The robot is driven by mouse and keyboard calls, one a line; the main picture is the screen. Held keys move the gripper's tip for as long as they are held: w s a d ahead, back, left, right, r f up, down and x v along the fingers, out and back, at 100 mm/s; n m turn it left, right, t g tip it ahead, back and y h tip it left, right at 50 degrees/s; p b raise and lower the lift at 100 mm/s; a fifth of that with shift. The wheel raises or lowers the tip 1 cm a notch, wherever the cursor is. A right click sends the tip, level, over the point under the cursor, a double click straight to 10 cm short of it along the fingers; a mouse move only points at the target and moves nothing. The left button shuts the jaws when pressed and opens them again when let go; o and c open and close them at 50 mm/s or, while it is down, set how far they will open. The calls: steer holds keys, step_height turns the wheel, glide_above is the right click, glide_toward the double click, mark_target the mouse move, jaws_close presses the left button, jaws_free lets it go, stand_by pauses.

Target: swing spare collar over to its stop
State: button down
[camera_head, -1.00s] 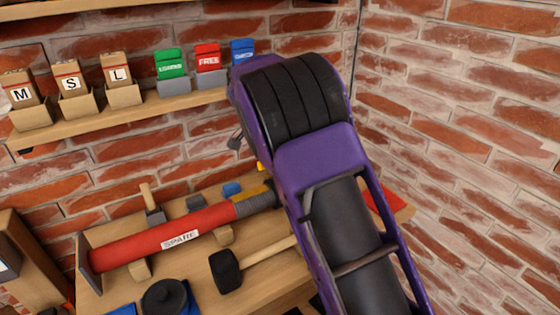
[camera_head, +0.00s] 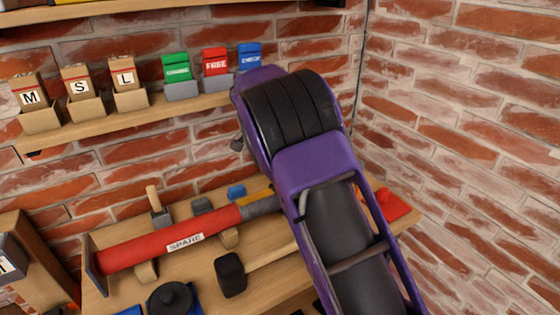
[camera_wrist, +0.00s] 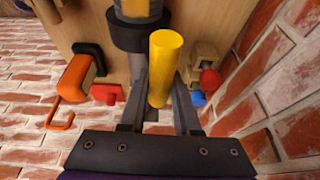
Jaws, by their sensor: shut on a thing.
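The spare (camera_head: 170,243) is a red cylinder labelled SPARE, lying across supports on the wooden bench in the head view. A grey ribbed section and a yellow part are at its right end, partly behind my arm. In the wrist view, a dark collar (camera_wrist: 140,37) sits around the shaft, and a yellow handle (camera_wrist: 165,65) sticks out from it toward me. My gripper (camera_wrist: 160,95) has its two grey fingers on either side of this handle, shut on it. My arm hides the gripper and the collar in the head view. The stop cannot be made out clearly.
A black-headed mallet (camera_head: 231,275) and a round black lid (camera_head: 171,299) lie in front of the spare. A red object (camera_head: 393,205) is at the bench's right end. An orange clamp (camera_wrist: 75,78) shows in the wrist view. Brick walls close off the back and right.

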steer(key=c, duration=0.6)
jaws_free()
steer(key=v, duration=1.7)
steer(key=shift+r, duration=0.15)
steer(key=shift+s, duration=0.1)
